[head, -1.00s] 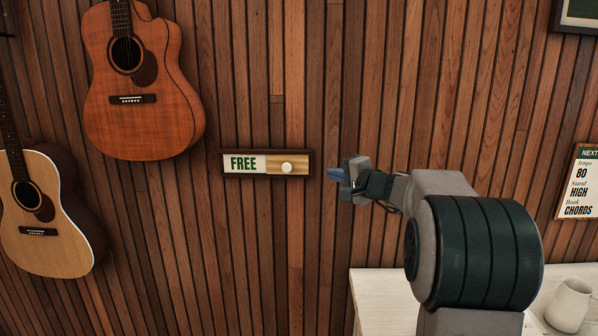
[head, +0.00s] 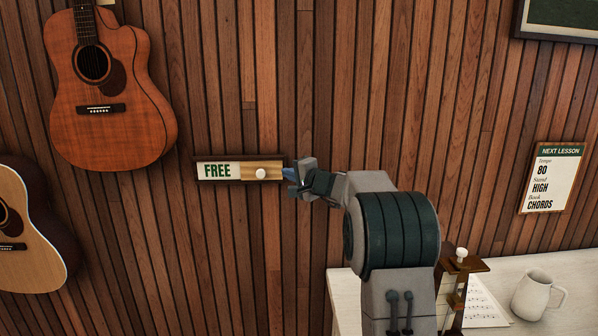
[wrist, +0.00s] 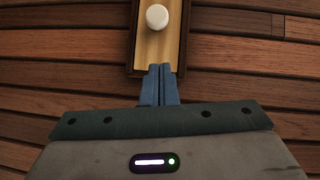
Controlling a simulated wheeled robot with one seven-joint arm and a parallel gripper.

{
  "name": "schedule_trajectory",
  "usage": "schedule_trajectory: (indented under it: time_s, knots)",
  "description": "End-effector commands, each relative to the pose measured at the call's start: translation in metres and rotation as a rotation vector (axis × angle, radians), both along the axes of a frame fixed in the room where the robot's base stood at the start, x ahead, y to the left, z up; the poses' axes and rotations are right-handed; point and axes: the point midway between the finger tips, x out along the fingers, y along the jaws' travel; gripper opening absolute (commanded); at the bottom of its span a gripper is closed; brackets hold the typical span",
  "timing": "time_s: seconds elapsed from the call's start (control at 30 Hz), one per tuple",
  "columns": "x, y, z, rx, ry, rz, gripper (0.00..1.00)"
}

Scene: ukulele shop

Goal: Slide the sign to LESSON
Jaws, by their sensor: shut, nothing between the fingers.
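The sliding sign (head: 214,171) hangs on the slatted wall in a dark frame and reads FREE in green on white. A round white knob (head: 261,174) sits on its wooden slider at the right side; the knob also shows in the wrist view (wrist: 157,17). My gripper (head: 287,173) is at the right end of the sign. In the wrist view my gripper (wrist: 158,70) has its blue fingers together and empty, at the frame's near end, with the knob beyond the tips. I cannot tell whether the fingertips touch the frame. The word LESSON is not visible on the sign.
Two guitars (head: 108,95) hang left of the sign. A NEXT LESSON board (head: 552,178) hangs at the right. A white table (head: 572,268) below holds a mug (head: 537,294), sheet music and a wooden object with a white knob. The wall around the sign is clear.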

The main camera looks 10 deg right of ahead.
Motion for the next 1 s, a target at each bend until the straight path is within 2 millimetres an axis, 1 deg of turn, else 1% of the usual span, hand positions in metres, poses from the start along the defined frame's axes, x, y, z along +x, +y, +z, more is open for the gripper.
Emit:
schedule_trajectory:
  time_s: [0.03,0.07,0.13,0.3,0.43,0.8,0.87,0.97,1.0]
  knots:
    - [0.008,0.004,0.001,0.0,0.001,0.002,0.0]
    - [0.012,0.006,0.001,-0.001,0.001,0.002,0.0]
    - [0.015,0.019,-0.001,0.001,0.002,0.003,0.0]
    - [0.021,0.036,-0.005,-0.001,0.001,0.001,0.0]
    - [0.023,0.04,-0.007,0.0,0.001,-0.001,0.0]
    - [0.023,0.043,-0.008,-0.001,0.0,0.0,0.0]
    - [0.024,0.047,-0.01,-0.002,-0.001,0.001,0.0]
    - [0.027,0.062,-0.013,-0.002,-0.001,0.005,0.0]
    - [0.028,0.069,-0.014,-0.002,-0.001,0.005,0.0]
